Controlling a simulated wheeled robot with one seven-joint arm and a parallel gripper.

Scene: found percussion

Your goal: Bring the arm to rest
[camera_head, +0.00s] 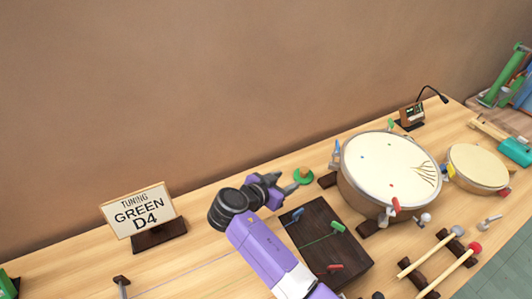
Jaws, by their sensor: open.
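My purple arm (262,248) reaches up from the bottom edge over the wooden bench. A small green knob-like piece with a tan top (303,175) shows just beyond the fingertips. I cannot tell how far apart the two are.
A dark board (345,246) with coloured pegs lies right of my arm. The large drum (388,165), a smaller drum (478,167) and mallets (432,252) fill the right. A sign (138,210) reads "TUNING GREEN D4". Bare bench (70,262) lies near the sign.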

